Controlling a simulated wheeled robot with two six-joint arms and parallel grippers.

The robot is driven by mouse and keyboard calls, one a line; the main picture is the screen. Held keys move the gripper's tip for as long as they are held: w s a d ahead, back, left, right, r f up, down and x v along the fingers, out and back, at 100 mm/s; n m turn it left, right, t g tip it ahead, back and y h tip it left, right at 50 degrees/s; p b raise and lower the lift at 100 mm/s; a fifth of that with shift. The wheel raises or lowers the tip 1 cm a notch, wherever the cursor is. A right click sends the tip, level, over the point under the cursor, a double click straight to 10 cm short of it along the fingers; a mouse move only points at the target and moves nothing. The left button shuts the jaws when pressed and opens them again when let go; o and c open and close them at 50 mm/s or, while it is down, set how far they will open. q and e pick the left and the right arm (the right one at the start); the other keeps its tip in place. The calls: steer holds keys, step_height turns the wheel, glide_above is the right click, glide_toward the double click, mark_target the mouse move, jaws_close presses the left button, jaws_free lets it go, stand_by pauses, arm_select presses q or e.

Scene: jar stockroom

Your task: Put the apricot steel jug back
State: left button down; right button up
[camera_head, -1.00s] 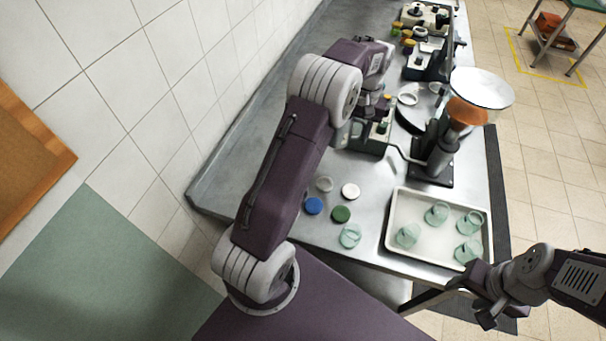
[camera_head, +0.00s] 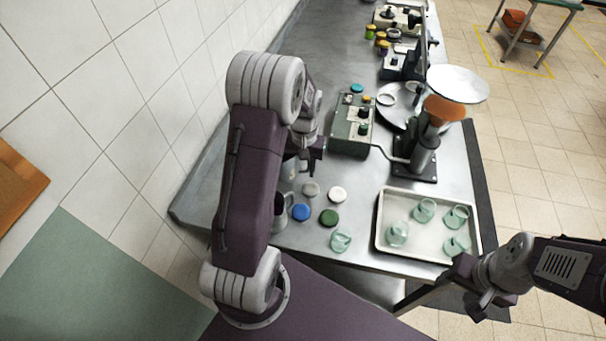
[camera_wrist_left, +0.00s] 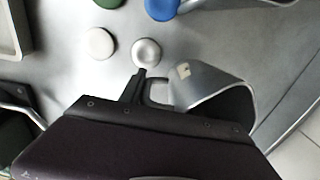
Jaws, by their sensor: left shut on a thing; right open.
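A grey steel jug (camera_wrist_left: 212,84) with a small pale patch on its side is at my left gripper (camera_wrist_left: 150,88), which is shut on its handle. In the head view this jug (camera_head: 290,168) shows only partly, behind my left arm at the left of the steel bench. I cannot tell whether its base touches the bench. Another jug (camera_head: 281,208) with a grey handle stands nearer, left of the blue disc, mostly hidden by my arm. No apricot colour shows clearly on either jug. My right gripper (camera_head: 470,290) is open and empty beside the tray's near right corner.
Blue (camera_head: 300,212), green (camera_head: 329,217), white (camera_head: 338,194) and grey (camera_head: 310,189) discs lie near the jugs. A white tray (camera_head: 384,240) holds several greenish glass pieces. A green control box (camera_head: 350,140) and a scale-like machine (camera_head: 425,160) stand beyond. The tiled wall (camera_head: 150,110) borders the left.

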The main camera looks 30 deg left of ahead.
arm_select(q)
steer(key=shift+f, duration=1.75)
steer(key=shift+f, duration=0.1)
steer(key=c, duration=0.9)
jaws_free()
steer(key=shift+o, duration=0.2)
step_height(320, 180, up, 12)
steer(key=shift+d+r+p, duration=0.15)
steer(key=shift+p, duration=0.15)
steer(key=s+d+f+m+t, duration=0.1)
steer(key=s+d+f+m, duration=0.2)
steer(key=s+d, duration=0.8)
steer(key=shift+s+f, duration=0.55)
steer(key=shift+s, duration=0.6)
